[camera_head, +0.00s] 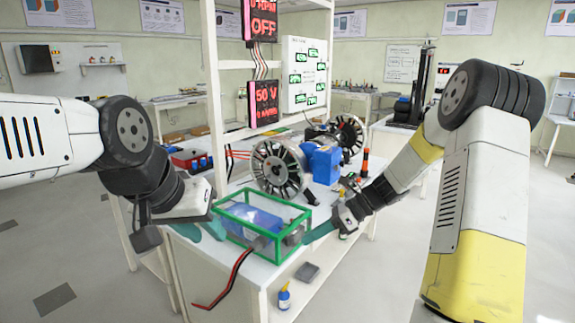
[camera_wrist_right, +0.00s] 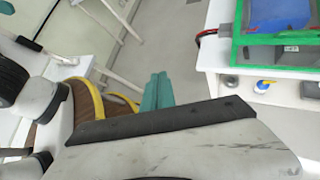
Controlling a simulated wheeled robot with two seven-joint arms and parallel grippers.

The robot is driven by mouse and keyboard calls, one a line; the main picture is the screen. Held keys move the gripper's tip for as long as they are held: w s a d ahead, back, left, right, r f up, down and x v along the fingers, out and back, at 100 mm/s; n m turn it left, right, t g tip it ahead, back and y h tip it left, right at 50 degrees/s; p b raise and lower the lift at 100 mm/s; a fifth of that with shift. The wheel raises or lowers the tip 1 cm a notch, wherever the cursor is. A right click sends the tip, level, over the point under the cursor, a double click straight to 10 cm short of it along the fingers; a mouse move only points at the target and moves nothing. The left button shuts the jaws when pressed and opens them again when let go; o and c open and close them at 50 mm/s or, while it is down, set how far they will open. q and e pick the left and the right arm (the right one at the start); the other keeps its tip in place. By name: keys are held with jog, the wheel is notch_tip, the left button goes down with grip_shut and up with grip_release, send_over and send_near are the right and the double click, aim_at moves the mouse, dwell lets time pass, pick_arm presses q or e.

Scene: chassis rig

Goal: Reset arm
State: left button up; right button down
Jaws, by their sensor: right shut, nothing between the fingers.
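My left gripper (camera_head: 202,231) is at the left end of the green-framed clear box (camera_head: 262,222) on the bench. Its two teal fingers show apart, with nothing seen between them. My right gripper (camera_head: 320,232) is at the right side of the box in the head view. In the right wrist view its teal fingers (camera_wrist_right: 157,92) are together and empty, over the floor and apart from the box (camera_wrist_right: 278,52). Whether the left fingers touch the box cannot be told.
The white bench (camera_head: 240,275) also holds a blue block (camera_head: 322,160) between spoked wheels (camera_head: 279,167). A red and black cable (camera_head: 225,285) hangs from the box over the bench front. A blue bottle (camera_head: 284,296) stands on a lower shelf. White rack posts rise behind.

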jog(key=s+d+r+n+t+h, duration=0.3)
jog(key=s+r+n+h, duration=0.1)
jog(key=s+r+n, duration=0.4)
jog(key=s+d+r+n+t+h, duration=0.3)
jog(key=s+r+n, duration=0.5)
jog(key=s+n, duration=0.4)
jog(key=shift+s+d+r+n+t+h, duration=0.25)
jog(key=shift+d+n+t+h, duration=0.05)
jog(key=shift+d+n+h, duration=0.35)
jog(key=c, duration=2)
grip_release()
jog(key=shift+s+n, duration=0.25)
jog(key=o, duration=0.4)
jog(key=shift+o, duration=0.5)
jog(key=w+a+f+m+g+y, duration=0.3)
jog(key=w+a+f, duration=0.3)
jog(key=w, duration=0.4)
jog(key=shift+f+g, duration=0.6)
jog(key=shift+f, duration=0.25)
jog(key=m+t+y, duration=0.9)
jog(key=m, duration=1.1)
send_near(287, 242)
jog(key=w+f, duration=0.1)
jog(key=shift+x, duration=3.9)
